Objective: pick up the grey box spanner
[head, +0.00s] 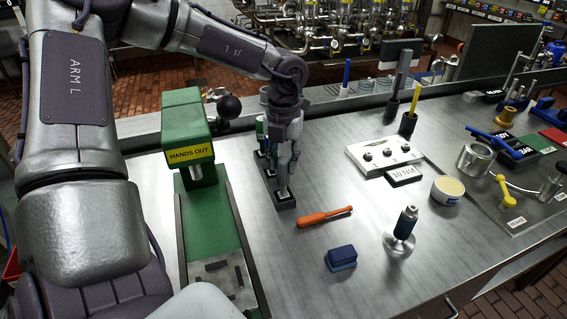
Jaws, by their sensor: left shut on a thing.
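My left gripper (285,176) reaches down over a low black rack (286,204) left of the middle of the bench. It is shut on a slim grey upright tool (284,190), apparently the grey box spanner, whose lower end stands at the rack's near end. The fingers hide most of this tool, and I cannot tell whether it has lifted clear of its slot. Other tools with green and blue parts (261,130) stand behind it in the rack, partly hidden by the gripper. My right gripper is not in view.
A green press (187,125) marked "HANDS OUT" stands close on the left. A white fixture (384,153) sits beyond. Bare bench lies between them.

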